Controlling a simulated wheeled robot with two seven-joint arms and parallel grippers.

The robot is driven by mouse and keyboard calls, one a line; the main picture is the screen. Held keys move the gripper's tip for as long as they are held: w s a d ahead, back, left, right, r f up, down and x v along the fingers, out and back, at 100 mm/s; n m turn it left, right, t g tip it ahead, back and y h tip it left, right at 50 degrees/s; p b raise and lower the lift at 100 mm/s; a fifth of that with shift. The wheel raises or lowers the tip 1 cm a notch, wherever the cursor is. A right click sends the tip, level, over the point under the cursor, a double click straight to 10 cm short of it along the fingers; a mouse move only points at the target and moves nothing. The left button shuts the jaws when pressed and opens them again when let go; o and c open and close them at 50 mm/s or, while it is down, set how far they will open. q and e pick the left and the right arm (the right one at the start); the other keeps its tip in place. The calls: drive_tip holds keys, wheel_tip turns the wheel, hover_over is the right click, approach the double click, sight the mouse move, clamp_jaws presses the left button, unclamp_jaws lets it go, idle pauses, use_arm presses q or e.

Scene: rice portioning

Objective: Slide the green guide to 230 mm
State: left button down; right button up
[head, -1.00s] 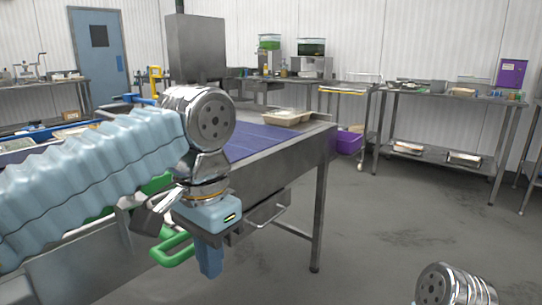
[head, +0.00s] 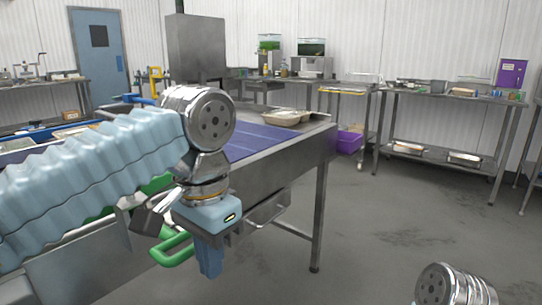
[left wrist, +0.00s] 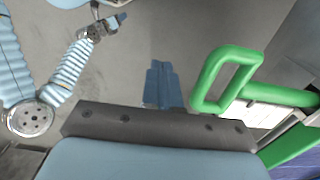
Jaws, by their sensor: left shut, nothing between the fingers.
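The green guide shows as a green loop handle (head: 172,250) at the near side of the steel conveyor table, just left of my left gripper (head: 209,268). In the left wrist view the green handle (left wrist: 205,82) stands to the right of the left gripper's blue fingers (left wrist: 162,85). These fingers are shut and empty, with a visible gap to the handle. A white strip (left wrist: 262,112) lies beside the handle; no marks can be read on it. My right gripper (left wrist: 117,21) is small at the top left of the left wrist view, its jaws unclear.
The conveyor with a purple belt (head: 262,138) runs behind my left arm, with trays (head: 285,117) at its far end. A table leg (head: 319,220) and a purple crate (head: 349,142) stand to the right.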

use_arm(q)
drive_tip(key=shift+w+a+p, duration=0.4)
drive_tip(key=shift+w+a, duration=0.25)
drive_tip(key=shift+a, duration=0.2)
drive_tip(key=shift+w+a+p, duration=0.35)
drive_tip(key=shift+w+a, duration=0.3)
drive_tip(key=shift+a, duration=0.2)
idle(2.0)
wheel_tip(320, 180, up, 8)
drive_tip(key=p, duration=0.2)
hover_over(192, 246)
drive_tip(key=s+d, duration=0.3)
drive_tip(key=shift+w+a, duration=0.15)
idle(0.4)
